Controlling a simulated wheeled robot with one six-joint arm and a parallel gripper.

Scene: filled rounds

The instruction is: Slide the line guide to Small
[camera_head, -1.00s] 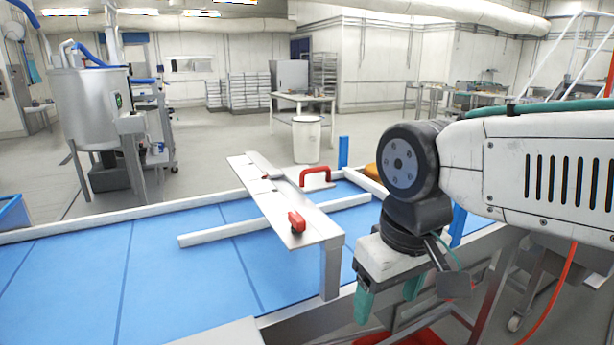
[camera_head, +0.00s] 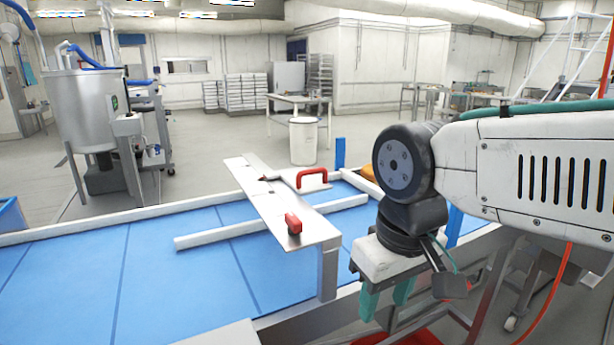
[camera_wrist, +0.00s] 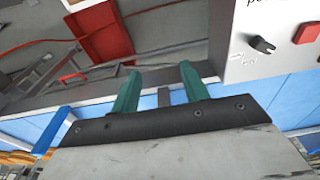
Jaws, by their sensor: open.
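The line guide shows in the head view as a metal cross plate (camera_head: 270,205) over the blue belt, with a red handle (camera_head: 312,178) on its sliding part and a red knob (camera_head: 293,223) near its front end. A long white guide rail (camera_head: 222,236) lies along the belt under the plate. No Small mark is legible. My gripper (camera_head: 386,297) hangs to the right of the plate's front end, above the belt's front edge, apart from the handle and knob. In the wrist view my gripper (camera_wrist: 159,72) is open, with nothing between its green fingers.
The blue belt (camera_head: 80,270) has raised pale side rails. Blue posts (camera_head: 340,153) stand along it. A bin (camera_head: 304,140) stands behind.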

